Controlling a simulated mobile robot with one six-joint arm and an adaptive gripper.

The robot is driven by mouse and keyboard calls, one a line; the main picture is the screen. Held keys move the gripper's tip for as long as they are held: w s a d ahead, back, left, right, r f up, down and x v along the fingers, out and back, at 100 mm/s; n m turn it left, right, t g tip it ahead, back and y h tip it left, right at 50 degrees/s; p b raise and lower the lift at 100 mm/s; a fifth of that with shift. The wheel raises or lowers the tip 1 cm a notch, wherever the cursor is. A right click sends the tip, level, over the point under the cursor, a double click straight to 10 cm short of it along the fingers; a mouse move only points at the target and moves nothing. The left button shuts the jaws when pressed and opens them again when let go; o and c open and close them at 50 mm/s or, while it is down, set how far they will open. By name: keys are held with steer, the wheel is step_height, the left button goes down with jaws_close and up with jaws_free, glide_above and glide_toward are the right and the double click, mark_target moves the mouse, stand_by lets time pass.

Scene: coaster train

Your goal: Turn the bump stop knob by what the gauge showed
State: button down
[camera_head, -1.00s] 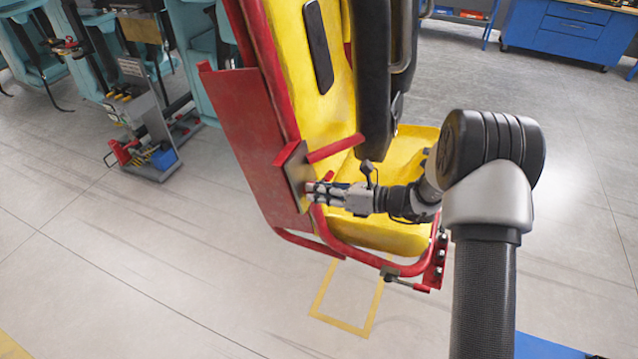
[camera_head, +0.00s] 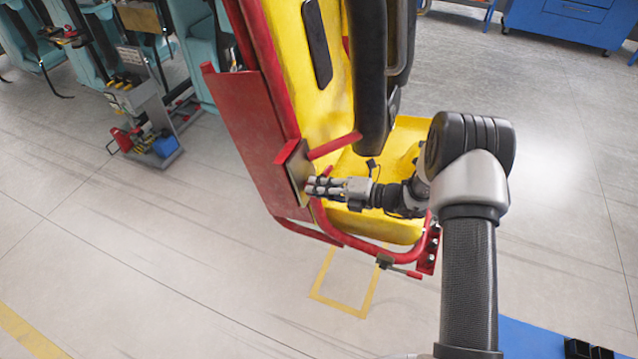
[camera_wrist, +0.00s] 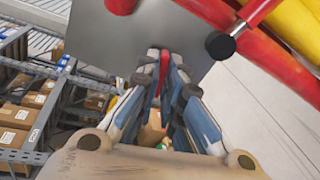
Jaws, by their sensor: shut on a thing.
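A grey metal plate (camera_head: 298,172) is fixed at the edge of the red side panel (camera_head: 240,130) of a yellow seat (camera_head: 325,90). My gripper (camera_head: 310,187) reaches in from the right with its fingertips at the plate. In the wrist view, my gripper (camera_wrist: 165,58) is shut on a narrow red part, seemingly the knob (camera_wrist: 163,68), in front of the plate (camera_wrist: 195,30). The fingers cover most of the knob, so its turn angle cannot be read. No gauge can be made out.
A red bar (camera_head: 335,146) sticks out just above my gripper. A black-tipped end (camera_wrist: 220,45) is close right of the fingers. The black restraint (camera_head: 372,90) hangs above. A grey tool cart (camera_head: 150,125) stands at left; open floor lies in front.

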steer(key=shift+a+m+p, duration=0.2)
steer(key=shift+m+p, duration=0.1)
steer(key=shift+m, duration=0.5)
steer(key=c, duration=1.7)
jaws_free()
steer(key=shift+a, duration=0.1)
steer(key=v, duration=1.2)
steer(key=shift+f, duration=0.1)
